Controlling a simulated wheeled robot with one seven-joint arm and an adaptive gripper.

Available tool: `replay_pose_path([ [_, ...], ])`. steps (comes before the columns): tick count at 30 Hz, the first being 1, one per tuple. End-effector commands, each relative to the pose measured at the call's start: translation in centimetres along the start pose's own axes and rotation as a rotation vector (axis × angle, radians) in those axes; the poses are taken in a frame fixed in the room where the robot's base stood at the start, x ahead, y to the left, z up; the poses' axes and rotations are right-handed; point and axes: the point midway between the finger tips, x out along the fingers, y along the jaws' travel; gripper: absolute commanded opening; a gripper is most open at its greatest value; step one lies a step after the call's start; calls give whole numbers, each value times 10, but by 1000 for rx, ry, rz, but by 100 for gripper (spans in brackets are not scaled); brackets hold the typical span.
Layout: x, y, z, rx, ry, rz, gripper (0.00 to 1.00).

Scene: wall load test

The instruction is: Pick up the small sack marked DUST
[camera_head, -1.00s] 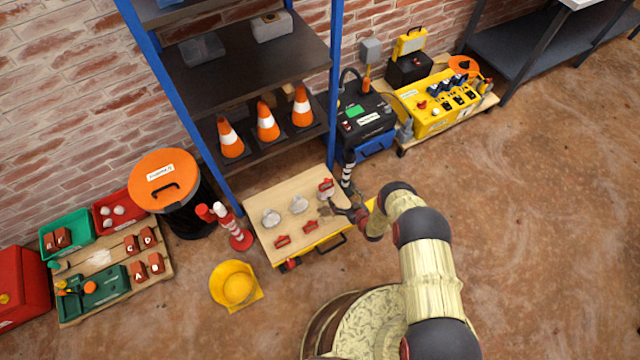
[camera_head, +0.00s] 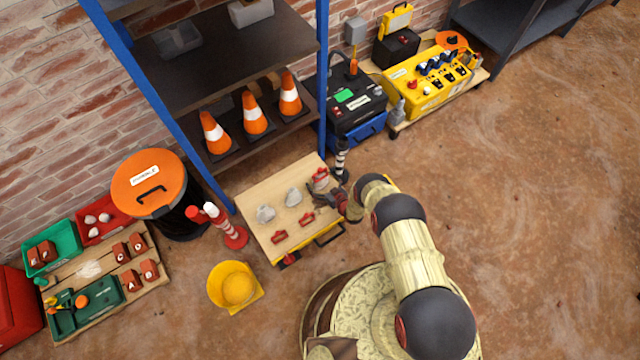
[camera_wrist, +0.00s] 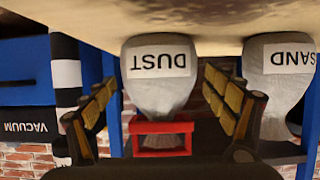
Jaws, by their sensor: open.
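The DUST sack (camera_wrist: 160,88) is a pale grey sack with a white label and a red frame-like piece (camera_wrist: 162,138) at its neck. In the upside-down wrist view it stands on the wooden board, ahead of and between my open fingers. My gripper (camera_wrist: 160,95) holds nothing. In the head view my gripper (camera_head: 326,196) is low over the board's right side, near a sack with a red top (camera_head: 320,177); its label is not readable there. The SAND sack (camera_wrist: 278,80) stands beside the DUST sack, partly behind a finger.
The wooden board (camera_head: 262,197) also bears two grey sacks and two red pieces (camera_head: 279,237). A blue-framed shelf (camera_head: 322,90) with cones stands behind it. A black-and-white post (camera_head: 341,158) and a black vacuum (camera_head: 355,105) are close on the right. Open floor lies farther right.

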Motion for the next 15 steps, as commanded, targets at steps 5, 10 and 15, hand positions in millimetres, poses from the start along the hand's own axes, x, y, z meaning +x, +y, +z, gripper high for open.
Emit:
replay_pose_path([
  [5,4,0,0,1,-1,1,86],
  [10,4,1,-1,0,0,1,80],
  [15,4,1,-1,0,0,1,71],
])
